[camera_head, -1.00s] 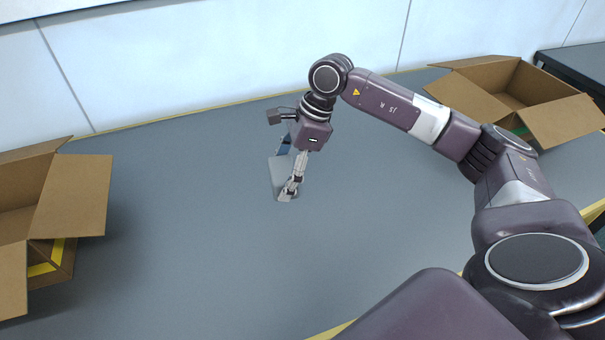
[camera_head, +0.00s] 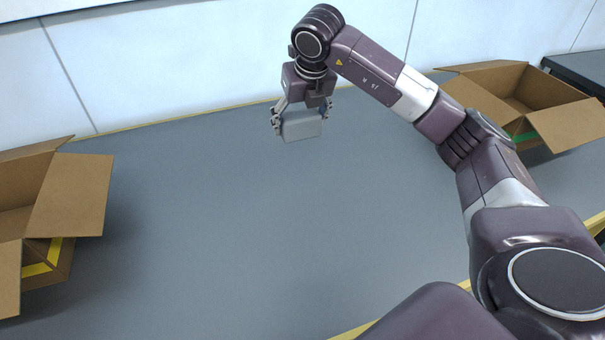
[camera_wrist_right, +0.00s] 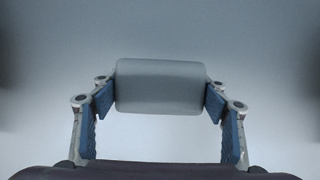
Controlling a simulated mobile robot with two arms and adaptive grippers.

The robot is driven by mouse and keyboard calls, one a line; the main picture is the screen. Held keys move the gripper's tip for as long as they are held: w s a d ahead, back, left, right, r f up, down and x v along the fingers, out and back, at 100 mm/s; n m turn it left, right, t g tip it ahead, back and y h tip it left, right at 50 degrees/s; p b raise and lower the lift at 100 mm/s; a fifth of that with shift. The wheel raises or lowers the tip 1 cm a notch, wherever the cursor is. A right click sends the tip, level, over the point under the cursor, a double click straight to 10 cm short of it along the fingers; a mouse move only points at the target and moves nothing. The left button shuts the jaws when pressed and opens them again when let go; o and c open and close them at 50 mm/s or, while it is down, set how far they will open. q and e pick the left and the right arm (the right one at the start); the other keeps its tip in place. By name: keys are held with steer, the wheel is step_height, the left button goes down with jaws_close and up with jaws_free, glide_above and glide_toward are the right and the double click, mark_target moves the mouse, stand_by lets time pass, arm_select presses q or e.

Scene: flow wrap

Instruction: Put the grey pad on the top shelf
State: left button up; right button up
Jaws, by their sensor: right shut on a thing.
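The grey pad (camera_head: 301,127) is a small, rounded rectangular block. My right gripper (camera_head: 300,116) is shut on it and holds it above the grey table, toward the back, in the head view. In the right wrist view the pad (camera_wrist_right: 160,86) sits between the two blue-lined fingers of the right gripper (camera_wrist_right: 160,92), gripped at its two short ends. My left gripper is not in view. No shelf shows in these frames.
An open cardboard box with yellow tape (camera_head: 68,200) stands at the left. Another open cardboard box with green tape (camera_head: 565,122) stands at the back right. The grey table (camera_head: 230,230) is clear between them. A white wall (camera_head: 170,60) runs along the back.

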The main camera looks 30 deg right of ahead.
mark_target(298, 180)
step_height(298, 180, down, 17)
steer(key=shift+f+p, duration=0.1)
steer(key=shift+p, duration=0.9)
steer(key=o, duration=0.7)
steer(key=shift+f, duration=0.15)
steer(key=o, duration=0.5)
steer(key=shift+c, duration=0.2)
